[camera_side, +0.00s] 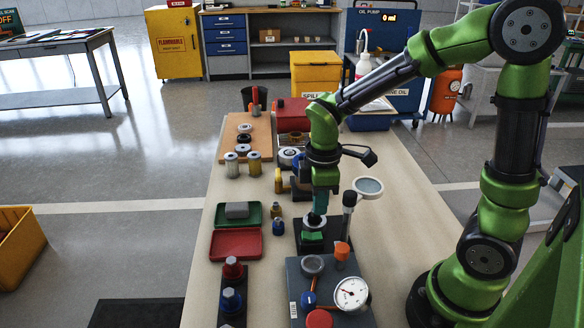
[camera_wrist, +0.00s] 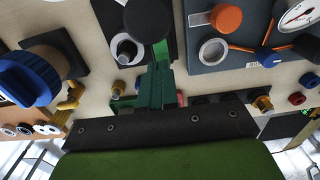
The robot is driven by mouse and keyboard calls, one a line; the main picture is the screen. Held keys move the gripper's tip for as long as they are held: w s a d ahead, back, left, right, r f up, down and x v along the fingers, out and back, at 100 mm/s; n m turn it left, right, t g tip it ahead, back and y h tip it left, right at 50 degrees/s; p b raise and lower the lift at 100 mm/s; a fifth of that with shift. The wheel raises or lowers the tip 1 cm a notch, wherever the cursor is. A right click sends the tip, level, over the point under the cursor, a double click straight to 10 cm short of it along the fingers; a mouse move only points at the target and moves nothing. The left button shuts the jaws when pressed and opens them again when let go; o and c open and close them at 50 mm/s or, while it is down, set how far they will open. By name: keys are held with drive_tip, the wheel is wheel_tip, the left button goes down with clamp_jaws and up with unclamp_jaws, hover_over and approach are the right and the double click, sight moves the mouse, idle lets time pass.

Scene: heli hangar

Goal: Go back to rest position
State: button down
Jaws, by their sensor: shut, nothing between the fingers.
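My gripper (camera_side: 317,214) points down over the middle of the long bench in the side view. Its green fingers are together with nothing between them, and they also show in the wrist view (camera_wrist: 161,75). Just below the fingertips in the side view is a dark square base with a pale ring (camera_side: 313,224) and a green block (camera_side: 312,236). I cannot tell whether the fingers touch the ring. In the wrist view a ring (camera_wrist: 126,51) lies left of the fingertips.
A gauge panel (camera_side: 352,293) stands at the near end. A magnifier (camera_side: 368,186) is close on the right. Green (camera_side: 236,215) and red (camera_side: 236,244) trays lie to the left. Several cylinders and a red box (camera_side: 292,114) stand farther back. The bench's right strip is mostly clear.

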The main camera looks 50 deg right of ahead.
drive_tip(key=shift+r, duration=0.1)
idle(0.3)
drive_tip(key=s+a+r+m+t+y, duration=0.1)
drive_tip(key=s+r+m+t, duration=0.2)
drive_tip(key=r+m, duration=0.3)
drive_tip(key=s+r+m+t+y, duration=0.1)
drive_tip(key=s+r+m+t, duration=0.3)
drive_tip(key=r+m, duration=0.3)
drive_tip(key=shift+s+a, duration=0.25)
drive_tip(key=shift+a, duration=0.1)
